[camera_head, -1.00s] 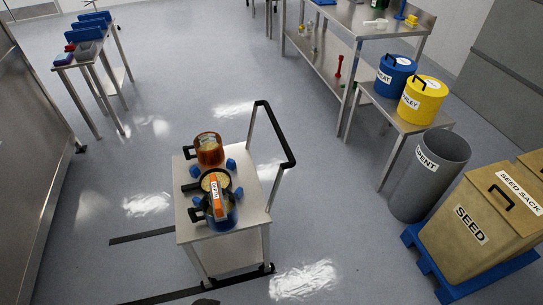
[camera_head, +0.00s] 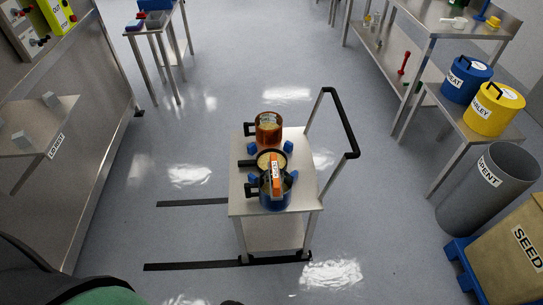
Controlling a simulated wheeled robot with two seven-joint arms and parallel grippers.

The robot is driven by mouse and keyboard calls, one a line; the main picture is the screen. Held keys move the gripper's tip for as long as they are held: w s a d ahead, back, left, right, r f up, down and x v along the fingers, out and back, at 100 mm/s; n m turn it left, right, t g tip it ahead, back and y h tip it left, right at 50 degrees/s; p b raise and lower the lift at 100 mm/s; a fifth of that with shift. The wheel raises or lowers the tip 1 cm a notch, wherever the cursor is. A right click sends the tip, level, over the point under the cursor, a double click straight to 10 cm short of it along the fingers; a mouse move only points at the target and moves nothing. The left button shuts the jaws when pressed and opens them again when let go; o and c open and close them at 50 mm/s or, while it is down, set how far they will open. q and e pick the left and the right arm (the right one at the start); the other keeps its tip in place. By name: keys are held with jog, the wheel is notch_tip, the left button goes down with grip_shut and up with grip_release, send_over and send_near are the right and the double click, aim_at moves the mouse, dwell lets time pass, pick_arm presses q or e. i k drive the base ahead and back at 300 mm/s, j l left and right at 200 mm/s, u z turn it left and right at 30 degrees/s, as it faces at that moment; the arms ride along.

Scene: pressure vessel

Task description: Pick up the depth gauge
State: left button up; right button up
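I cannot surely pick out the depth gauge. A small blue upright tool (camera_head: 483,11) stands on the steel table at the upper right, and a red handled tool (camera_head: 403,63) stands on that table's lower shelf; both are too small to identify. Neither of my grippers shows in this view.
A blue drum (camera_head: 466,80), a yellow drum (camera_head: 493,110), a grey SPENT bin (camera_head: 490,190) and a SEED box (camera_head: 515,255) stand right.

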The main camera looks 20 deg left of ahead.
aim_at(275, 183)
jog(key=j+z, duration=0.1)
jog(key=j, duration=0.3)
jog(key=k+j+z, duration=0.1)
jog(key=j, duration=0.25)
jog(key=k+j+z, duration=0.1)
jog(key=j, duration=0.3)
jog(key=k+j, duration=0.15)
jog(key=j, duration=0.2)
jog(key=z, duration=0.05)
